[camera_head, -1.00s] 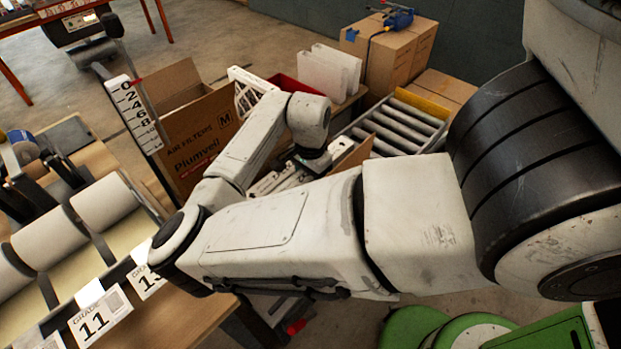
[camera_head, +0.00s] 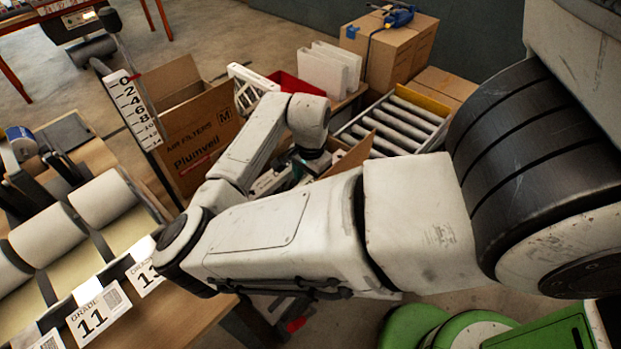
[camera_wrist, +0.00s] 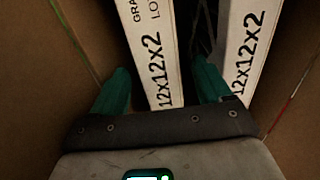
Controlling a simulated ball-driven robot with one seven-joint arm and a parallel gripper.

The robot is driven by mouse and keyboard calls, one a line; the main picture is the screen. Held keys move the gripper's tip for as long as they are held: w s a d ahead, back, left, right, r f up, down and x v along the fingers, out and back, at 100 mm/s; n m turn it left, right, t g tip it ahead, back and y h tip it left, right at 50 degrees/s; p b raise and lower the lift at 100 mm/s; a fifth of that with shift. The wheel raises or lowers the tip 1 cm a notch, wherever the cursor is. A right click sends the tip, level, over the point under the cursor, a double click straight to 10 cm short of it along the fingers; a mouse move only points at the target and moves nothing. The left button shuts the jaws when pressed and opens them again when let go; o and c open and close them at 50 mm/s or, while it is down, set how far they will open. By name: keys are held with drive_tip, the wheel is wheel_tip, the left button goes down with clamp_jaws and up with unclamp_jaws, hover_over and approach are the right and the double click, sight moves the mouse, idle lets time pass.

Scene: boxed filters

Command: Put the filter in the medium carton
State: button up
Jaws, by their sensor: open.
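The carton marked M (camera_head: 200,135), reading "Air Filters Plumveil", stands open left of my arm in the head view. My gripper (camera_wrist: 160,85) has teal fingers, spread apart, inside a brown carton (camera_wrist: 40,60) in the wrist view. A white-edged filter (camera_wrist: 150,50) marked 12x12x2 stands between the fingers; contact cannot be told. A second such filter (camera_wrist: 250,50) stands right of the right finger. In the head view my forearm hides most of this area; a brown flap (camera_head: 350,158) and part of a white filter edge (camera_head: 268,182) show beside my wrist.
A roller conveyor (camera_head: 400,125) lies behind the flap. White panels (camera_head: 325,70), a red bin (camera_head: 295,85) and a white grille-like frame (camera_head: 250,88) stand behind. Closed boxes (camera_head: 390,50) are at the back. A bench with paper rolls (camera_head: 105,200) is at the left.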

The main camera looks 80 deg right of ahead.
drive_tip(key=shift+r, duration=0.1)
wheel_tip(320, 180, up, 13)
idle(0.5)
